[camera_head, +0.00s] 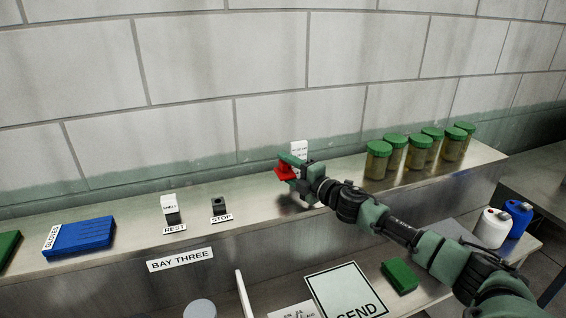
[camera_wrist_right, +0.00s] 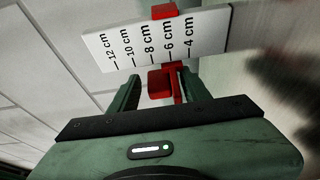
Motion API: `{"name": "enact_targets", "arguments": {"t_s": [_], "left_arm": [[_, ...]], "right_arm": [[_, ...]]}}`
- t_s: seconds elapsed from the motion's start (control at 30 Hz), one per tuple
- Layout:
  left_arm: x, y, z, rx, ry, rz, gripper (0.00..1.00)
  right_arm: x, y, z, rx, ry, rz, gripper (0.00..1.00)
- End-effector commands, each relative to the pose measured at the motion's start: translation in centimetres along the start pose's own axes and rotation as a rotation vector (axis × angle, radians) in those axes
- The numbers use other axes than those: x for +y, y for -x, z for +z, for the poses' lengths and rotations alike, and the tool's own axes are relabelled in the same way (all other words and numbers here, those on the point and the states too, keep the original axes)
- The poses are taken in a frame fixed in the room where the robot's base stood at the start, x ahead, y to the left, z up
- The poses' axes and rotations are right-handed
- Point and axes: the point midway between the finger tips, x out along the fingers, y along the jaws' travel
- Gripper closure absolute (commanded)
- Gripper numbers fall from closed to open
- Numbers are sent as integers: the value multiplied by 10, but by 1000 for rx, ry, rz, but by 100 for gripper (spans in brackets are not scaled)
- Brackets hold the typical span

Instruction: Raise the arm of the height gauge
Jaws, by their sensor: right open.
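The height gauge has a white scale plate (camera_head: 299,148) standing on the steel ledge against the wall. Its red arm (camera_head: 284,172) sticks out toward the left in the head view. In the right wrist view the scale (camera_wrist_right: 112,44) reads 4 to 12 cm, and the red arm (camera_wrist_right: 160,83) lies by the 6 and 8 cm marks. My right gripper (camera_head: 288,171) is open at the red arm. In the wrist view its fingers (camera_wrist_right: 160,82) stand on either side of the red arm; I cannot tell whether either touches it. My left gripper is not in view.
Several green-lidded jars (camera_head: 395,150) stand on the ledge at right. A REST block (camera_head: 170,210), a STOP block (camera_head: 219,206) and a blue GLOVES pack (camera_head: 80,237) are at left. A SEND mat (camera_head: 340,290) and green block (camera_head: 400,276) lie on the lower surface.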

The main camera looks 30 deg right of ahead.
Motion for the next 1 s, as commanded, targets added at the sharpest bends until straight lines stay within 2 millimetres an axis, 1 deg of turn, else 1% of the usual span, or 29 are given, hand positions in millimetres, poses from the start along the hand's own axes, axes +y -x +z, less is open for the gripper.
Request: {"name": "enact_targets", "arguments": {"t_s": [0.03, 0.17, 0.47, 0.57, 0.6, 0.63, 0.67, 1.0], "left_arm": [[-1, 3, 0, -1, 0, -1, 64], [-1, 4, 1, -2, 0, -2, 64], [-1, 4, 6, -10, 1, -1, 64], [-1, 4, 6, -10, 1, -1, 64], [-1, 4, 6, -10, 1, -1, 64], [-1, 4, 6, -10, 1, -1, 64], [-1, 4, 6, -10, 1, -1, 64], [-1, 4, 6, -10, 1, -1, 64]], "right_arm": [[2, -5, 0, -1, 0, 2, 53], [1, -11, -1, 0, 2, 0, 53], [0, -12, -1, 1, 2, 0, 53], [0, -12, -1, 1, 2, 0, 78], [0, -12, -1, 1, 2, 0, 89], [0, -12, -1, 1, 2, 0, 97], [0, -12, -1, 1, 2, 0, 100], [0, -12, -1, 1, 1, 0, 100]]}}
